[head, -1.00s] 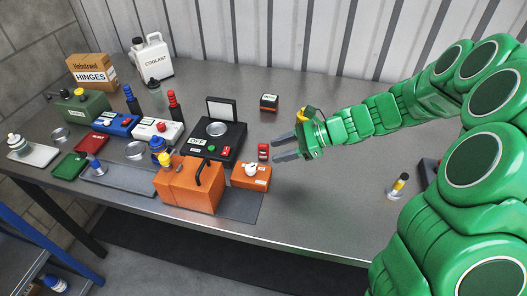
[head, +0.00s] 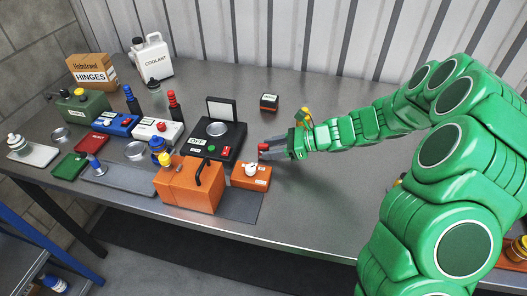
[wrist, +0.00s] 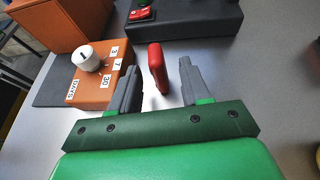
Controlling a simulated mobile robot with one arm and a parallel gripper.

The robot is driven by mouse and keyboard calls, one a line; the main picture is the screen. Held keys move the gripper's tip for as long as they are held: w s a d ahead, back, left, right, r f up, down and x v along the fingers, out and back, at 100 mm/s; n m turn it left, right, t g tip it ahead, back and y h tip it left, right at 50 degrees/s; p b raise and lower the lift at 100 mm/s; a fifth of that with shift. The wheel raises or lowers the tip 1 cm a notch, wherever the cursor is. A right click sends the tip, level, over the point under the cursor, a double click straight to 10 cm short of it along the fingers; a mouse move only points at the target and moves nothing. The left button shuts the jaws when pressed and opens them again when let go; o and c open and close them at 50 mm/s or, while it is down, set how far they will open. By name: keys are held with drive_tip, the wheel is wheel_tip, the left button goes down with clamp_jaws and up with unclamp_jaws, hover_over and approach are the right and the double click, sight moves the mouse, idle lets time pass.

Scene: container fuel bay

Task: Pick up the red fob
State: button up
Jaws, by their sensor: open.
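The red fob (head: 263,147) is a small red block on the grey bench, just right of the black device. In the wrist view the red fob (wrist: 157,68) stands out in front of my gripper, between the lines of its two fingers, nearer the right one. My gripper (head: 272,150) is low over the bench with its fingers pointing left at the fob. In the wrist view my gripper (wrist: 158,80) is open, with nothing clamped. The fob's near end reaches between the fingertips; I cannot tell whether either finger touches it.
An orange box with a white knob (wrist: 97,78) stands close beside the left finger. The black device (head: 212,140) lies beyond the fob. A large orange case (head: 188,187) stands at the front. Bare bench lies to the right.

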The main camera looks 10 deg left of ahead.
sight(258, 158)
drive_tip(key=shift+r+x, duration=0.2)
drive_tip(key=shift+x, duration=0.95)
drive_tip(key=shift+r+x, duration=0.2)
drive_tip(key=shift+x, duration=0.95)
drive_tip(key=shift+a, duration=0.15)
drive_tip(key=shift+c, duration=0.2)
clamp_jaws()
